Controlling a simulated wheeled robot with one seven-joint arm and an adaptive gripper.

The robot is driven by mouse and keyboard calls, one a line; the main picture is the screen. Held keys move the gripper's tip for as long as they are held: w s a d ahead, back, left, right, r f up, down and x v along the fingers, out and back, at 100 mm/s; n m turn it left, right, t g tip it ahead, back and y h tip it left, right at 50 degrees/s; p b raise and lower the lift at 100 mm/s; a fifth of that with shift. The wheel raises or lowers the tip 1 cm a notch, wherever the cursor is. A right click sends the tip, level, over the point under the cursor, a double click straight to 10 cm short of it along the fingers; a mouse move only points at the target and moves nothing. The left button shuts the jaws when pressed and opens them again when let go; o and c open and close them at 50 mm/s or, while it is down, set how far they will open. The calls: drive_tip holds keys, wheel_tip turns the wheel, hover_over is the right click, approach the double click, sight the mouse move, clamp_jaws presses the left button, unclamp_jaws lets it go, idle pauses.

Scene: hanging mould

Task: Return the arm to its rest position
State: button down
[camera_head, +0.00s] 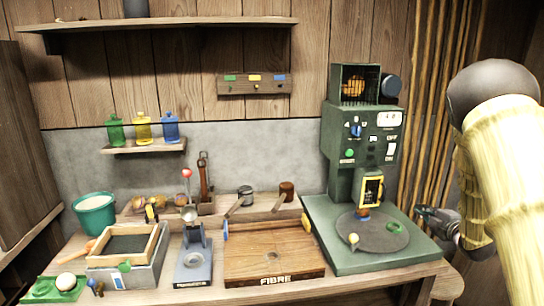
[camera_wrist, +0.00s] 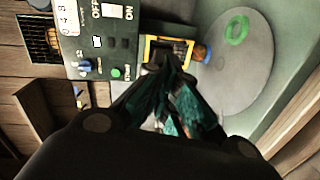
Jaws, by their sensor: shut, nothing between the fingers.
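My gripper (camera_head: 424,212) is at the right of the head view, beside the green machine (camera_head: 350,160) and over the right side of its base. In the wrist view my gripper's fingers (camera_wrist: 172,72) are closed together with nothing held. A yellow-framed dark mould (camera_head: 371,191) stands upright at the machine's front, apart from my gripper in the head view. In the wrist view the yellow frame (camera_wrist: 168,48) lies beyond my fingertips, which partly cover it.
A grey round plate (camera_head: 372,234) on the machine's base carries a green ring (camera_head: 393,227) and a small knob. A wooden board marked FIBRE (camera_head: 275,254), a blue-grey press (camera_head: 194,258) and a framed tray (camera_head: 125,262) stand left. Bamboo poles (camera_head: 432,100) line the right wall.

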drive_tip(key=s+a+f+m+g+h, duration=0.1)
drive_tip(key=s+a+f+m+g, duration=0.15)
drive_tip(key=s+a+f, duration=0.55)
drive_tip(key=s+a+f+m+g, duration=0.15)
drive_tip(key=s+f+m, duration=0.35)
drive_tip(key=f, duration=0.8)
drive_tip(key=s+a+f+m+g+h, duration=0.1)
drive_tip(key=s+a+f+m+g, duration=0.25)
drive_tip(key=s+f, duration=0.55)
drive_tip(key=s+a+f+m+g, duration=0.2)
drive_tip(key=s+a+f+g, duration=0.1)
drive_tip(key=s, duration=0.8)
drive_tip(key=s+a+f+m+g, duration=0.2)
drive_tip(key=s+a+f, duration=0.3)
drive_tip(key=s, duration=0.7)
drive_tip(key=s+a+f+m+g, duration=0.3)
drive_tip(key=s+a, duration=0.4)
drive_tip(key=s, duration=0.5)
drive_tip(key=shift+s+f+g, duration=0.15)
drive_tip(key=shift+f+g, duration=0.25)
drive_tip(key=shift+g, duration=0.05)
